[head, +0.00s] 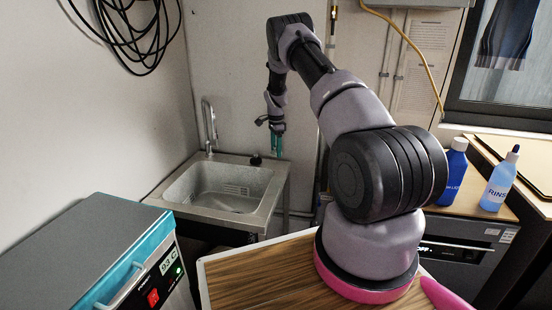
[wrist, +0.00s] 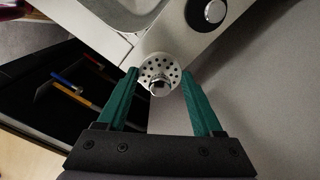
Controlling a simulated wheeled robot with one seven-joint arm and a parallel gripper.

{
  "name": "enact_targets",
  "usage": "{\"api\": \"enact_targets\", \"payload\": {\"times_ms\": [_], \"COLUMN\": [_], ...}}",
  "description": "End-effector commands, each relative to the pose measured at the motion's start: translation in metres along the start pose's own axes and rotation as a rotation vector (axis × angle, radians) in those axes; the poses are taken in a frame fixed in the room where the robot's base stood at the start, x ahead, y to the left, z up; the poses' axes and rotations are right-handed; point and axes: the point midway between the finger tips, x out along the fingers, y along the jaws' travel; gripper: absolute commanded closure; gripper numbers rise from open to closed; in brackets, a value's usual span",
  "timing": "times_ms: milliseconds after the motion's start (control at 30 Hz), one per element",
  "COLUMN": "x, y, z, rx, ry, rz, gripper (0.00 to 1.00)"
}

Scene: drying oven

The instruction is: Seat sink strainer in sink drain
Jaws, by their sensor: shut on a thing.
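The sink strainer (wrist: 151,69) is a round, perforated metal disc with a small central knob, seen in the wrist view. My gripper (wrist: 160,75) is shut on it, with its teal fingers at either side of the disc. In the head view my gripper (head: 277,145) hangs above the back right corner of the metal sink (head: 263,192), outside the basin. The strainer is too small to make out there. The sink corner also shows beyond the strainer in the wrist view (wrist: 165,38). I cannot make out the drain opening in either view.
A black round piece (head: 256,159) with a chrome centre sits on the sink's rim, close to my gripper. A tap (head: 209,128) stands at the back left of the sink. The drying oven (head: 105,255) is at front left. Two blue bottles (head: 498,182) stand at right.

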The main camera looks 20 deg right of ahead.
Motion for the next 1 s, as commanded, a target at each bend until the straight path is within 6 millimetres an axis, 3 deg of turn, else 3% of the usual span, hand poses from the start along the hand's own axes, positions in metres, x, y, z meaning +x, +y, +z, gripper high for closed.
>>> {"api": "enact_targets", "payload": {"times_ms": [133, 367, 467, 800, 1000], "x": [-0.030, -0.053, -0.058, -0.071, -0.075], "y": [0.000, 0.011, 0.027, 0.112, 0.152], "z": [0.001, 0.007, 0.016, 0.059, 0.081], "rx": [0.000, -0.088, -0.224, -0.871, -1.146], "ry": [0.000, -0.001, -0.001, -0.001, -0.002], "rz": [-0.002, 0.002, 0.004, 0.005, 0.004], "gripper": [0.88, 0.88, 0.88, 0.88, 0.88]}}
